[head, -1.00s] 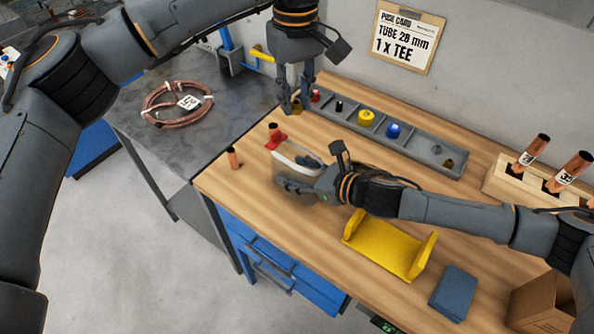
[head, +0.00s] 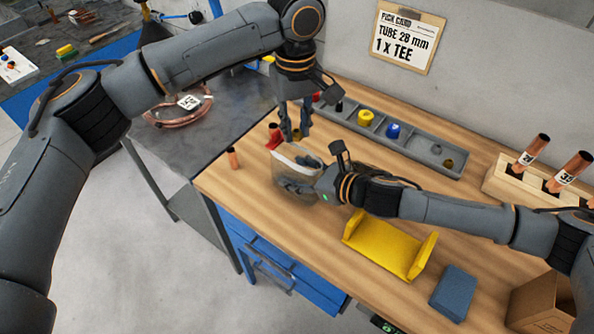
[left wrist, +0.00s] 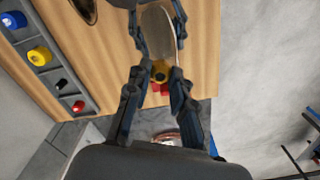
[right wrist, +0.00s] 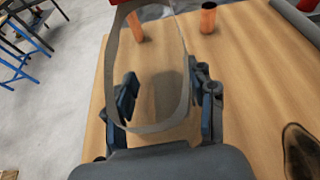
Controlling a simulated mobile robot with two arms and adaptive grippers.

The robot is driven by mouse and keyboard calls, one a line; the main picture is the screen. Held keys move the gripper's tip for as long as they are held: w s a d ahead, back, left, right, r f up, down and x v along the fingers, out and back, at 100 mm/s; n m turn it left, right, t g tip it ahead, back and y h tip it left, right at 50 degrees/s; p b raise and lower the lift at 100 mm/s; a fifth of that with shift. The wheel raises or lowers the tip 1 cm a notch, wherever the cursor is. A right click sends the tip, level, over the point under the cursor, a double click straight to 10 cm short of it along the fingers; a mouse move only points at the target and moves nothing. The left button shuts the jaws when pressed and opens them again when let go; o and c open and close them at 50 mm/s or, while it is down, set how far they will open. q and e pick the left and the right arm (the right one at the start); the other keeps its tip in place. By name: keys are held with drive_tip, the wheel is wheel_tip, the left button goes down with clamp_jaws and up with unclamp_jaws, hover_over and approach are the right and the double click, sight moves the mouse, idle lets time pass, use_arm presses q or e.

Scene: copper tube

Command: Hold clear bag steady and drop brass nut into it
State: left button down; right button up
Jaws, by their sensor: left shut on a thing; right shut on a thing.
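My left gripper (head: 294,138) is shut on the brass nut (left wrist: 160,71), pointing down beside the bag's far edge in the head view. The nut shows as a small yellow piece between the fingertips (left wrist: 158,72) in the left wrist view, close to the near end of the bag's mouth. The clear bag (head: 283,180) has a pale oval rim and stands open above the bench. Its rim also shows in the right wrist view (right wrist: 152,128). My right gripper (head: 296,186) is shut on the bag from the right side. The nut is outside the bag.
A grey divided tray (head: 425,148) with coloured caps lies along the back. A yellow cradle (head: 385,246) and blue block (head: 453,291) lie in front right.

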sight(296, 130)
use_arm(q)
drive_tip(key=shift+f, duration=0.85)
use_arm(e)
drive_tip(key=shift+d+f, duration=0.1)
use_arm(q)
drive_tip(key=c, duration=1.1)
unclamp_jaws()
drive_tip(key=shift+r, duration=0.1)
wheel_tip(296, 130, up, 12)
drive_tip(key=shift+f, duration=0.1)
use_arm(e)
drive_tip(key=o, duration=1.2)
drive_tip(key=shift+o, duration=0.2)
